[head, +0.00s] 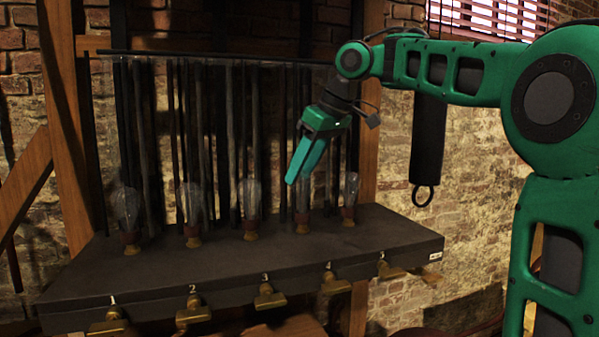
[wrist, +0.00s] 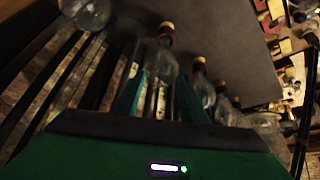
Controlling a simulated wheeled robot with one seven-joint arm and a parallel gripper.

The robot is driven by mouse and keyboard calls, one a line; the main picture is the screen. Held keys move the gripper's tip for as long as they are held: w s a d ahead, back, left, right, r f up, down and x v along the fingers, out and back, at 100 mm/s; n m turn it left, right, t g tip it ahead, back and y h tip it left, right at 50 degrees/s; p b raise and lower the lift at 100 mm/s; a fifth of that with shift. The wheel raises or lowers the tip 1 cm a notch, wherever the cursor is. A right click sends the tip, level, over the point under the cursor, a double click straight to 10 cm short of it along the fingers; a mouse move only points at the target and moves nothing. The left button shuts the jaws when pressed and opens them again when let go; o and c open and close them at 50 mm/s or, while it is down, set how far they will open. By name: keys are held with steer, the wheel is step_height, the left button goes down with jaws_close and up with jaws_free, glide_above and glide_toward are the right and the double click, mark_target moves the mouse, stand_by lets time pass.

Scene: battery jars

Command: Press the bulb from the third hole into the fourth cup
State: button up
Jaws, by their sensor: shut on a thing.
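A row of clear glass bulbs stands on a dark bench (head: 240,262) numbered 1 to 5 along its front. My gripper (head: 298,178) points down at the fourth place. It is shut on the top of the fourth-place bulb (head: 303,202), whose reddish and brass lower end is at the bench top. In the wrist view this bulb (wrist: 163,62) is between my fingertips (wrist: 160,82), base away from me. How deep it sits in its cup cannot be told. At the third place another bulb (head: 250,198) stands upright.
Bulbs also stand at the first (head: 127,208), second (head: 190,203) and fifth (head: 350,190) places, the fifth close beside my gripper. Dark vertical rods hang behind the row from a bar (head: 200,55). Brass taps (head: 270,298) project from the bench front.

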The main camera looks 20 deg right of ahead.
steer(key=shift+f, duration=0.45)
steer(key=o, duration=1.3)
steer(key=shift+c, duration=0.2)
steer(key=shift+r, duration=0.1)
steer(key=v, duration=0.6)
steer(key=shift+s+d+r, duration=0.15)
steer(key=shift+r, duration=0.2)
steer(key=shift+s, duration=0.15)
